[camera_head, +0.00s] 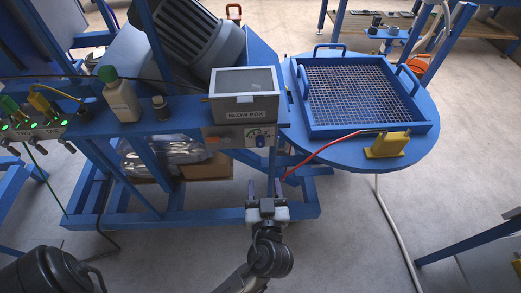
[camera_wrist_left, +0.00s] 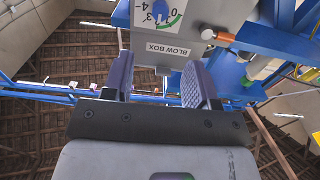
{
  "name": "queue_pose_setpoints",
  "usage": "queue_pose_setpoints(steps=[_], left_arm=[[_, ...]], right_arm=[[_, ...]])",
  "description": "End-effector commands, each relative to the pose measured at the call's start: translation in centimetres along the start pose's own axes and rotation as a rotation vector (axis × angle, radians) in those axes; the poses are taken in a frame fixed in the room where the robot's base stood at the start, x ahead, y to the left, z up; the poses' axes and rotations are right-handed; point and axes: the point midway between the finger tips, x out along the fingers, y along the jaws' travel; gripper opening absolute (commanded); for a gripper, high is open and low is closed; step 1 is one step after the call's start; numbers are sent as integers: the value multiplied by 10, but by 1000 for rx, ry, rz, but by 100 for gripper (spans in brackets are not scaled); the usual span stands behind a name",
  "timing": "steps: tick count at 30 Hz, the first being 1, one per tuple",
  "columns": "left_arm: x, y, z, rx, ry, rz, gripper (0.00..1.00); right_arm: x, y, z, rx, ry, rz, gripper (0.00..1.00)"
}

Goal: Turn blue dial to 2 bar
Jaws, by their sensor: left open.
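The blue dial (camera_head: 260,141) sits on the small front panel (camera_head: 225,138) below the grey blow box (camera_head: 245,97). My left gripper (camera_head: 265,189) is open and empty, below the panel and apart from the dial. Its two fingers (camera_wrist_left: 160,80) point up toward the panel in the left wrist view. My right gripper is not in view.
A round blue table (camera_head: 350,158) stands right of the panel, with a blue mesh tray (camera_head: 298,105) and a yellow block (camera_head: 387,145) on it. A red hose (camera_head: 320,153) runs left from it. A white bottle (camera_head: 121,100) stands on the blue beam at left.

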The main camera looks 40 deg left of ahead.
Motion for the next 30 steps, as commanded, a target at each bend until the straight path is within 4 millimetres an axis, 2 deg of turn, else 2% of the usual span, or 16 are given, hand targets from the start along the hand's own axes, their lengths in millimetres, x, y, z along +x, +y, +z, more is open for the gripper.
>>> queue_pose_setpoints(steps=[5,18,24,30], left_arm=[[24,0,-1,-1,7,-2,53],[102,0,-1,2,5,-1,53],[123,0,0,1,3,0,53],[133,0,0,1,2,-1,53]], right_arm=[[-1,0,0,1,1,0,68],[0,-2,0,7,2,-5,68],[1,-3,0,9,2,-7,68],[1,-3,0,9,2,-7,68]])
